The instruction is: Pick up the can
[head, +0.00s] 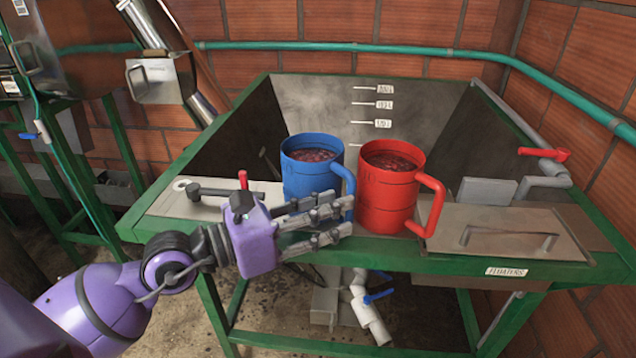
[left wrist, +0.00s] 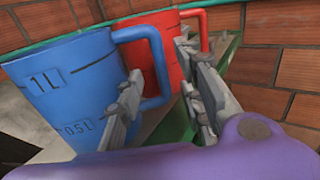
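Two mug-shaped cans stand side by side on the front ledge of the green-framed metal tank, both filled with dark red contents. The blue can (head: 303,180) is on the left, its handle on its right side. The red can (head: 385,195) is on the right, its handle also to the right. My left gripper (head: 335,220) is at the front of the blue can, fingers pointing right. In the left wrist view, its open fingers (left wrist: 160,75) lie on either side of the blue handle (left wrist: 158,55). Whether they touch it is unclear. My right gripper is out of view.
The tank's green front rim (head: 480,268) runs below the cans. A metal lid with a handle (head: 510,235) lies to the right, near a red valve lever (head: 545,153). A grey lever (head: 215,192) sits on the left ledge. Brick walls and a teal pipe (head: 420,50) are behind.

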